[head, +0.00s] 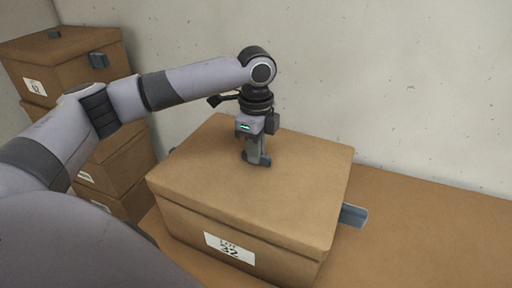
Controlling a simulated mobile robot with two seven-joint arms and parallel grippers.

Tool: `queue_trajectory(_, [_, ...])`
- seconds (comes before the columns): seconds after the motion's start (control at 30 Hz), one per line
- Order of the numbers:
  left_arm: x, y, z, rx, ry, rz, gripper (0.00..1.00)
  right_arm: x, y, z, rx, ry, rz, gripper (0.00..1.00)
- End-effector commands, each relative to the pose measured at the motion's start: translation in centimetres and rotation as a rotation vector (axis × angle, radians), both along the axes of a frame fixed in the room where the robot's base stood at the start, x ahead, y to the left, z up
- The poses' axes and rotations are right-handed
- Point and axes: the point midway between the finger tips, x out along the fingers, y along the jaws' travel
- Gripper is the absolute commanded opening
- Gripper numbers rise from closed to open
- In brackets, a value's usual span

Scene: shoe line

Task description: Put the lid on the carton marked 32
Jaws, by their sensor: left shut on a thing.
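The carton marked 32 (183,222) stands on the brown table, with a white label reading 32 (230,248) on its front. Its brown lid (305,185) lies over the top and looks level and lined up with the walls. A thin seam runs along the front; I cannot tell whether a small gap is left there. My left gripper (256,160) points down at the middle of the lid and is shut on its small blue-grey handle (265,161), which it mostly hides. My right gripper is not in view.
A blue-grey bracket (353,215) sits against the carton's right side. Brown cartons (65,65) are stacked at the left, the top one with grey fittings. A pale wall (410,90) stands behind. The table (430,235) is clear to the right.

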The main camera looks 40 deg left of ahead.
Motion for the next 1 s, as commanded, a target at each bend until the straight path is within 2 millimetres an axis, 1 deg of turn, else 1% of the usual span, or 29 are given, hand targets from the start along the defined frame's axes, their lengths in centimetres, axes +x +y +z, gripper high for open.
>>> queue_trajectory(0.93, [0.04,0.01,-0.28,0.0,-0.001,0.0,0.0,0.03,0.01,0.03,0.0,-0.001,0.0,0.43])
queue_trajectory(0.97, [0.04,0.01,-0.28,0.0,-0.001,0.0,0.21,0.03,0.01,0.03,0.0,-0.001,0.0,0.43])
queue_trajectory(1.0, [0.04,0.01,-0.28,0.0,-0.001,0.0,0.34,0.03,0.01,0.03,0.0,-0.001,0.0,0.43])
